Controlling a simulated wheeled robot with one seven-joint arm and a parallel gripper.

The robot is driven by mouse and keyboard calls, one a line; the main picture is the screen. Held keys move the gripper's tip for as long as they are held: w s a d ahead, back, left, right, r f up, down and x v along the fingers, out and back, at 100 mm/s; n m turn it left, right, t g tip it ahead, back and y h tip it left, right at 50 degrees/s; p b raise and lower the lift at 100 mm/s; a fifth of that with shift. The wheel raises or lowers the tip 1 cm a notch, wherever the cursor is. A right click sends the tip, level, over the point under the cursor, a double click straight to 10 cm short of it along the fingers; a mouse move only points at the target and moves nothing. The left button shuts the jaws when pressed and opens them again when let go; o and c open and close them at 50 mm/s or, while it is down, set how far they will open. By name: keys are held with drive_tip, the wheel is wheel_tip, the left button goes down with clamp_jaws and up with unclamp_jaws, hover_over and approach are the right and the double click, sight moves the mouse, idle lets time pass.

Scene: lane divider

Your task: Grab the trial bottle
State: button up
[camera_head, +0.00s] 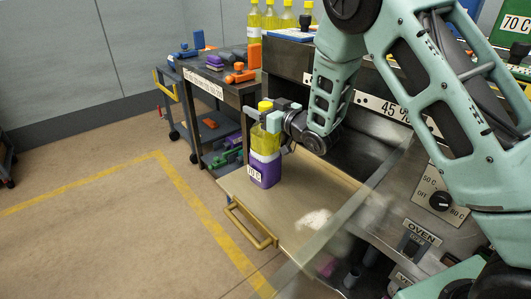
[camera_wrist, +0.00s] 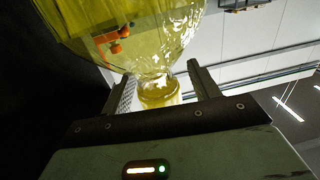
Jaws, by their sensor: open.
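The bottle (camera_head: 264,143) is clear with yellow liquid, a yellow cap and a purple lower band marked 70 C. It stands upright on the pale lowered oven door. My gripper (camera_head: 262,115) is at the bottle's upper part, with its fingers reaching left around the neck area. In the wrist view the bottle's yellow cap and neck (camera_wrist: 160,92) show between the two spread fingers of my gripper (camera_wrist: 161,80). The fingers look open, with a gap beside the neck. Part of the bottle's top is hidden by the gripper in the head view.
The oven door (camera_head: 230,186) has a yellow handle (camera_head: 250,224) at its front. A cart (camera_head: 222,88) with tools stands behind at the left. Several yellow bottles (camera_head: 270,20) stand on top of the bench. The oven control panel (camera_head: 437,195) is at the right.

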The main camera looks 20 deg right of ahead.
clamp_jaws()
drive_tip(key=shift+w+r, duration=0.1)
drive_tip(key=shift+r, duration=0.15)
